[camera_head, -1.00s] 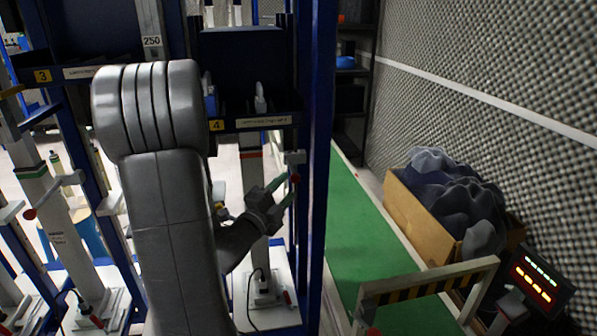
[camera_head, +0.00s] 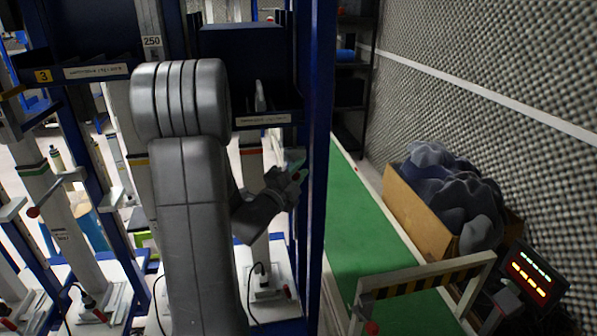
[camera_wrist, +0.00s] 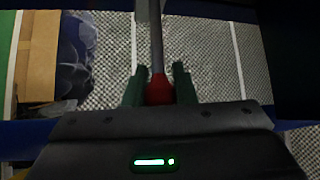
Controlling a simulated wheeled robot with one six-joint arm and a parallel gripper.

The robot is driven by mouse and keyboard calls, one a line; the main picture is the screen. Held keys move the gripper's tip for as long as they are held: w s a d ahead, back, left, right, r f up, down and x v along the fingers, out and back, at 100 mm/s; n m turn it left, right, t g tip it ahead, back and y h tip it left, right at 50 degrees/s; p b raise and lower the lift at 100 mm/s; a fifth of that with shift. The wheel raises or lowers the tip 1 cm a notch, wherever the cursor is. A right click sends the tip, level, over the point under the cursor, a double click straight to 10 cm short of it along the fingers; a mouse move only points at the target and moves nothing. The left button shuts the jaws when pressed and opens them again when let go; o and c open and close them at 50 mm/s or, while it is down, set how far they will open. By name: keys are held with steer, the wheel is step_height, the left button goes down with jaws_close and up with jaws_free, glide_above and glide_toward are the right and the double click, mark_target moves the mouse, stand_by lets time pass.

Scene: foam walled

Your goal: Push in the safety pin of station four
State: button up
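The safety pin's red knob (camera_wrist: 158,91) sits between the two green fingers of my gripper (camera_wrist: 159,86) in the wrist view, close to the palm. Both fingers appear to touch its sides. A grey shaft (camera_wrist: 157,45) runs from the knob away from the palm. In the head view my gripper (camera_head: 295,166) is at the pin's bracket on the station four post (camera_head: 252,165), beside the blue upright. The red knob (camera_head: 296,176) shows only in part there. My arm hides the station's number plate. How deep the pin sits cannot be told.
The blue upright (camera_head: 318,150) stands just right of my gripper. Beyond it are a green belt (camera_head: 365,240), a cardboard box of dark foam (camera_head: 415,215) and a lit display (camera_head: 533,275). Station three (camera_head: 43,76) is at the left, with its own red knob (camera_head: 33,212).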

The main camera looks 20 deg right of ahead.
steer(key=shift+w+d+f, duration=0.1)
steer(key=shift+w, duration=0.2)
jaws_close()
steer(key=w+b, duration=0.2)
steer(key=w, duration=0.1)
steer(key=shift+w+d, duration=0.2)
steer(key=shift+d, duration=0.15)
steer(key=shift+r, duration=0.2)
steer(key=o, duration=1)
jaws_free()
steer(key=shift+w+f, duration=0.1)
steer(key=shift+w, duration=0.05)
steer(key=shift+c, duration=0.2)
steer(key=b+v, duration=0.2)
steer(key=v, duration=1.1)
steer(key=shift+s+a+b, duration=0.25)
steer(key=shift+a+b, duration=0.1)
